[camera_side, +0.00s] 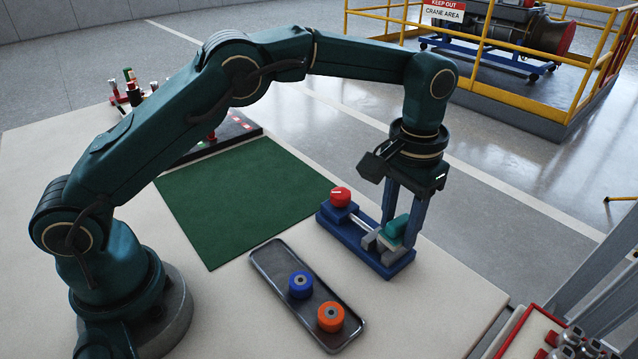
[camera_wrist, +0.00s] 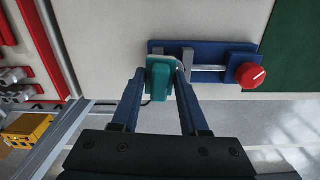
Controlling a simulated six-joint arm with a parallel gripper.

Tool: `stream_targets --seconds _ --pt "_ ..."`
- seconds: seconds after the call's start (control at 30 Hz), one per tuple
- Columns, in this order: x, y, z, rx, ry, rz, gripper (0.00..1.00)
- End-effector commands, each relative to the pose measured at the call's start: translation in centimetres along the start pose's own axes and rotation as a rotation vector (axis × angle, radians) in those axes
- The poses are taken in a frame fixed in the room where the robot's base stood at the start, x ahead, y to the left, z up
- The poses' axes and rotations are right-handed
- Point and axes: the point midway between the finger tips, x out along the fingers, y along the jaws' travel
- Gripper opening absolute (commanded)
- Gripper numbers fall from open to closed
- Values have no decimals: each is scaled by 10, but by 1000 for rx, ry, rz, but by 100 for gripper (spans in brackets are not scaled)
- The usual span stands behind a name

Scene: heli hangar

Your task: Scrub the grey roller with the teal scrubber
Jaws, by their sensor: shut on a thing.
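The teal scrubber (camera_side: 396,228) is held between the two fingers of my gripper (camera_side: 402,222), over the near end of a blue stand. It also shows in the wrist view (camera_wrist: 160,80) between my fingertips (camera_wrist: 162,72). I cannot tell whether the scrubber touches the roller, as the fingers and a grey bracket crowd that spot.
A green mat (camera_side: 235,200) lies behind. A red-edged tray (camera_side: 524,335) holds metal parts at the lower right. The table edge is close to the stand.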

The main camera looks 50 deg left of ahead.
Motion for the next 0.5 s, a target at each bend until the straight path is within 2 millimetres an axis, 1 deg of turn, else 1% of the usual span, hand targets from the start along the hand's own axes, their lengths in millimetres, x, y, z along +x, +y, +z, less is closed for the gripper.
stream_targets --seconds 0.5 --pt "10 0 0 0 -1 0 0"
